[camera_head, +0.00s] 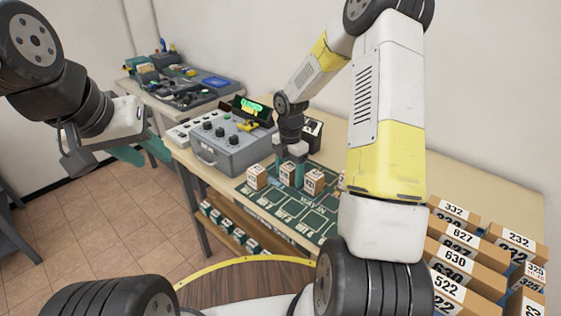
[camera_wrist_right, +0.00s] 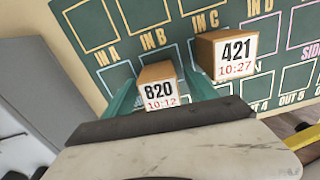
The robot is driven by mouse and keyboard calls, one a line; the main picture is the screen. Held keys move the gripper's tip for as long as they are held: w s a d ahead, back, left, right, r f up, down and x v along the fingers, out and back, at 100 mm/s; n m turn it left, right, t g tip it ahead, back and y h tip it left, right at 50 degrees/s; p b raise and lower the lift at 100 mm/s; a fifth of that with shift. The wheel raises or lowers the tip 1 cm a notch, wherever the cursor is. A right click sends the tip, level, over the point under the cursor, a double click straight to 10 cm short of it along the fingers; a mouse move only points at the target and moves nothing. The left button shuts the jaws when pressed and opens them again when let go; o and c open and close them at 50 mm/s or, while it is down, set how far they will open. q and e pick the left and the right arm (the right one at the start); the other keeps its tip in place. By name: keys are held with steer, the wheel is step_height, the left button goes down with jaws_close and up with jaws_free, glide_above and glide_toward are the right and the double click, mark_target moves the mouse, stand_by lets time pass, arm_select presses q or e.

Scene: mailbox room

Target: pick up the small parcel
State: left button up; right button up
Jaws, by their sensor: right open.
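Small box parcels with printed labels stand on the green marked mat (camera_head: 318,222). In the head view, one parcel (camera_head: 256,177) is left of my right gripper (camera_head: 289,175) and another parcel (camera_head: 314,181) is right of it. The right wrist view shows parcel 820 (camera_wrist_right: 157,90) between the two teal fingers of my open right gripper (camera_wrist_right: 160,92); the wrist body hides its lower side. Parcel 421 (camera_wrist_right: 227,54) stands to its right, outside the fingers. My left gripper (camera_head: 141,151) hangs empty off the table's left side, its teal fingers apart.
A grey control case (camera_head: 228,150) with knobs stands behind the mat. Larger numbered boxes (camera_head: 459,258) are stacked at the right. A shelf below holds several small parcels (camera_head: 238,236). A second table (camera_head: 160,105) with equipment stands at the back left.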

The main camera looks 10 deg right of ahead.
steer(key=shift+f, duration=0.3)
jaws_close()
steer(key=shift+r, duration=0.1)
